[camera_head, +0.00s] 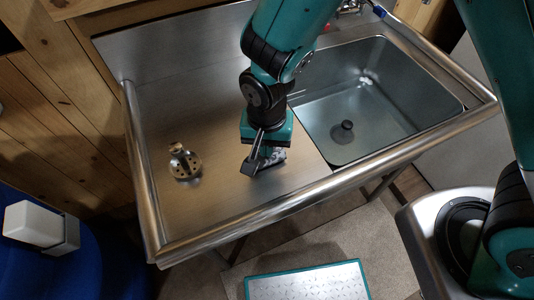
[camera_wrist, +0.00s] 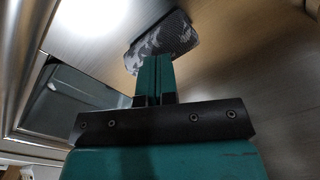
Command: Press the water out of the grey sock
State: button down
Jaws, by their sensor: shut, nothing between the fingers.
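The grey sock (camera_head: 276,156) lies on the steel drainboard (camera_head: 215,120), left of the sink basin. In the wrist view the sock (camera_wrist: 162,42) is a dark bundle with a mottled light and dark grey pattern, just beyond my fingertips. My gripper (camera_head: 256,161) points down at the drainboard and partly covers the sock in the head view. In the wrist view my gripper (camera_wrist: 157,62) has its two teal fingers together, with nothing between them. The fingertips overlap the sock's near edge in the picture; I cannot tell whether they touch it.
A small metal piece with holes (camera_head: 185,164) stands on the drainboard at the left. The basin (camera_head: 395,95) at the right holds a dark round plug (camera_head: 344,131). A raised rim (camera_head: 290,203) runs along the front edge. The drainboard between the metal piece and my gripper is clear.

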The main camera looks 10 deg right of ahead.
dwell(0.5)
notch_tip(320, 180, up, 8)
jog(key=p, duration=0.7)
dwell(0.5)
jog(key=s+d+r+n+y, duration=0.1)
jog(key=s+d+r+n, duration=0.2)
jog(key=r, duration=0.4)
jog(key=s+d+r+n+y+b, duration=0.1)
jog(key=s+d+r+n, duration=0.2)
jog(key=r, duration=0.4)
jog(key=s+d+r+n+y+b, duration=0.1)
jog(key=s+d+r+n+y, duration=0.1)
jog(key=s+d+r+n, duration=0.2)
notch_tip(320, 180, up, 3)
jog(key=shift+s, duration=0.25)
